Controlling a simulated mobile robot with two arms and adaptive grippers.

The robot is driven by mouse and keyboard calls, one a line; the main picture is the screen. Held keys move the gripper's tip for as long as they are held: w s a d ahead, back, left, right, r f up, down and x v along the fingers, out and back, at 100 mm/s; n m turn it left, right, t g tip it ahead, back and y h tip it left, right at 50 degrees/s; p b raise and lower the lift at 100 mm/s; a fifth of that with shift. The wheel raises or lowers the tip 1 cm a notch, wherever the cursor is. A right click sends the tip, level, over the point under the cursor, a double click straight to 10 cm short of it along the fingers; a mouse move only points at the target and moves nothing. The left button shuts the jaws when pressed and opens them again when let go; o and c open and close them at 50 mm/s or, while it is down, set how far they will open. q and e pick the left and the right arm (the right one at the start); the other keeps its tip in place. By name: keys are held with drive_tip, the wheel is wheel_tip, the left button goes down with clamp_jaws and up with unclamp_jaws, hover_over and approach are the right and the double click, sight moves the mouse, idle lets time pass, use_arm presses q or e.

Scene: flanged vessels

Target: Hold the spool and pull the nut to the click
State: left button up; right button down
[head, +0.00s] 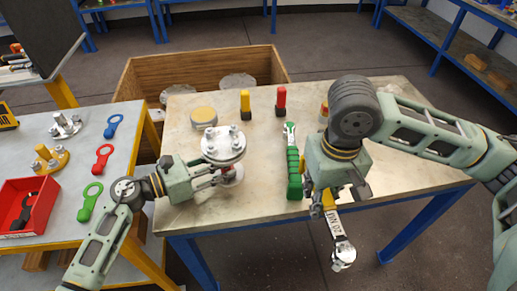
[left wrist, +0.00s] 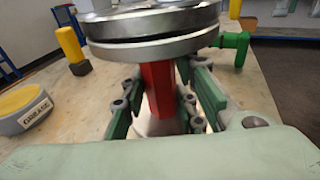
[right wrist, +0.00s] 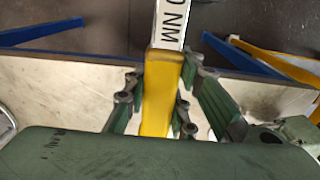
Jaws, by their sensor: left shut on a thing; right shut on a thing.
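The spool (head: 224,145) stands upright near the table's left front, with a round bolted flange on top. Its red neck (left wrist: 158,88) shows below the flange in the left wrist view. My left gripper (head: 226,177) is shut on that neck from the left. Nuts on the flange are small; I cannot tell which one is meant. My right gripper (head: 328,194) is shut on the yellow grip (right wrist: 160,92) of a torque wrench marked "NM". The wrench's silver head (head: 343,256) points out past the table's front edge, apart from the spool.
A green-handled wrench (head: 294,176) lies between the spool and my right gripper. A grease tin (head: 204,117), a yellow marker (head: 245,105) and a red marker (head: 281,102) stand behind. A side table (head: 70,195) at left holds coloured spanners and a red tray (head: 28,207).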

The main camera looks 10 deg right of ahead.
drive_tip(key=shift+w, duration=0.1)
idle(0.6)
use_arm(q)
drive_tip(key=shift+w, duration=0.1)
use_arm(e)
drive_tip(key=w+a+r+m, duration=0.3)
drive_tip(key=w+a+r, duration=0.1)
drive_tip(key=w, duration=0.6)
drive_tip(key=w+a+r+m, duration=0.3)
drive_tip(key=w+a+r, duration=0.1)
drive_tip(key=w, duration=0.5)
drive_tip(key=w+a+r+m, duration=0.2)
drive_tip(key=w+a+r, duration=0.2)
drive_tip(key=w, duration=0.6)
drive_tip(key=shift+w+a+r+m, duration=0.35)
drive_tip(key=shift+a+m, duration=0.05)
drive_tip(key=shift+a, duration=0.1)
drive_tip(key=shift+f, duration=0.15)
drive_tip(key=shift+a+f, duration=0.1)
drive_tip(key=shift+f, duration=2)
drive_tip(key=shift+s+f, duration=0.1)
drive_tip(key=shift+f, duration=0.1)
drive_tip(key=shift+f, duration=1.05)
